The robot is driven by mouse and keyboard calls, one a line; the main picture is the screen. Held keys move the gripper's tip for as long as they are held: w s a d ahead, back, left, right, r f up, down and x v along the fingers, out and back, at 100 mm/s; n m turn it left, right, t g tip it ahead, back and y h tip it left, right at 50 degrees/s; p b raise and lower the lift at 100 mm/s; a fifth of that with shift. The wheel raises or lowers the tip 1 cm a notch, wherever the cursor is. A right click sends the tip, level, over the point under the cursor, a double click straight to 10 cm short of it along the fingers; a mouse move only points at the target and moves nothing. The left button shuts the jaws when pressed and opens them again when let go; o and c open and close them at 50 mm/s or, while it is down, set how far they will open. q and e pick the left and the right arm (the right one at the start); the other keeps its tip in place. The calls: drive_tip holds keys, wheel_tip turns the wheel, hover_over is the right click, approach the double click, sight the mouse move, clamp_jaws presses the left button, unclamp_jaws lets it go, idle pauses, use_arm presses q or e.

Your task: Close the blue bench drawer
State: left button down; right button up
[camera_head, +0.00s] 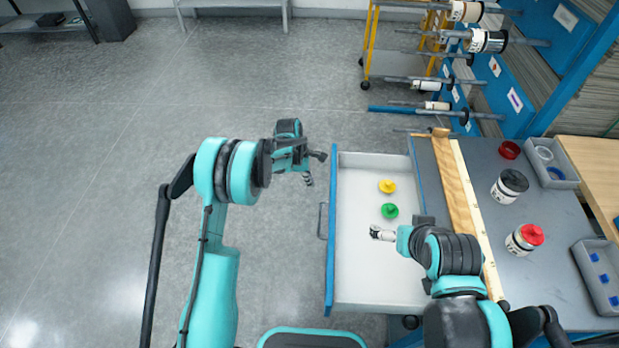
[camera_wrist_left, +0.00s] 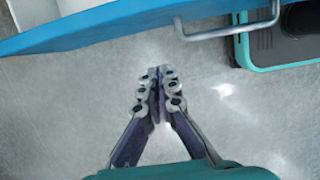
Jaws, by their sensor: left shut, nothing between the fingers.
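The blue bench drawer (camera_head: 332,275) is pulled open to the left of the bench, its pale tray in view and its blue front facing left. Its grey handle (camera_head: 322,221) is on that front. The wrist view shows the blue front (camera_wrist_left: 120,26) and handle (camera_wrist_left: 235,30) along the top. My left gripper (camera_head: 308,181) is just left of the drawer front's far end, outside the drawer. Its fingers are together and empty, apart from the front and handle. My right gripper (camera_head: 383,233) is over the drawer tray; its jaws are too small to read.
A yellow piece (camera_head: 387,186) and a green piece (camera_head: 390,210) lie in the drawer. The grey bench top (camera_head: 470,210) holds a wooden strip (camera_head: 458,190), two jars and small trays. A yellow roll rack (camera_head: 369,45) stands behind. The floor (camera_head: 90,190) to the left is clear.

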use_arm(q)
drive_tip(key=d+f+b, duration=0.2)
drive_tip(key=d+f, duration=0.2)
drive_tip(key=d, duration=0.1)
drive_tip(key=shift+f, duration=0.4)
use_arm(e)
drive_tip(key=shift+f, duration=1.5)
use_arm(q)
drive_tip(key=shift+d, duration=0.15)
